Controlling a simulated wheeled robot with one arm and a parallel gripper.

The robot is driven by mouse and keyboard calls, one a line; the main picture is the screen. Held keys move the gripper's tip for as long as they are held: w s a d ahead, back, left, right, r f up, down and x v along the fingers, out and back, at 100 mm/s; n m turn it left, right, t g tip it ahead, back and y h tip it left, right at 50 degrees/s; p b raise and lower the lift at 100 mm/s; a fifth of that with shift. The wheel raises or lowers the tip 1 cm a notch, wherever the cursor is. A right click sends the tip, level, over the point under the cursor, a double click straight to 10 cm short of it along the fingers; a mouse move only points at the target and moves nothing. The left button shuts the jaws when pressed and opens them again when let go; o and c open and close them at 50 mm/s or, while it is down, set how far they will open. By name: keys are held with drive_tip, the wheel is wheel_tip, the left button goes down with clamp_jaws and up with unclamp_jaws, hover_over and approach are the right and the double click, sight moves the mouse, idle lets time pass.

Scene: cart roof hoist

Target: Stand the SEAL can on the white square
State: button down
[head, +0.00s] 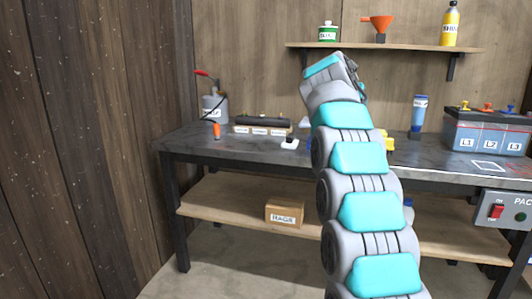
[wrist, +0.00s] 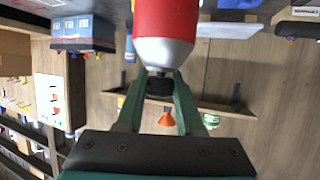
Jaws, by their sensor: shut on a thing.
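My gripper (wrist: 160,84) is shut on the black cap of a red can with a silver shoulder (wrist: 167,28). The can fills the top middle of the wrist view, which appears upside down. No label shows on this side, so I cannot read whether it is the SEAL can. In the head view my arm hides the gripper and the can. A white square outline (head: 488,166) lies on the right part of the workbench top, in front of the battery. It looks empty.
The wall shelf (head: 300,45) holds a green-labelled can (head: 328,33), an orange funnel (head: 379,24) and a yellow bottle (head: 450,27).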

drive_tip(key=a+f+n+t+y, duration=0.1)
drive_tip(key=a+f+n+y, duration=0.1)
drive_tip(key=a+f, duration=0.35)
drive_tip(key=w+a+f+n+t+y, duration=0.1)
drive_tip(key=a+f+n+y, duration=0.15)
drive_tip(key=f, duration=0.65)
drive_tip(key=a+f+n+t+y, duration=0.1)
drive_tip(key=a+f+n+y, duration=0.2)
drive_tip(key=f, duration=0.4)
drive_tip(key=s+a+f+m+h, duration=0.15)
drive_tip(key=s+a+f, duration=0.25)
drive_tip(key=s+f, duration=0.6)
drive_tip(key=s+d+r+m+h, duration=0.1)
drive_tip(key=s+d+m+h, duration=0.1)
drive_tip(key=s, duration=0.4)
drive_tip(key=shift+s+d+g, duration=0.15)
drive_tip(key=shift+d+g, duration=0.25)
drive_tip(key=shift+d, duration=0.1)
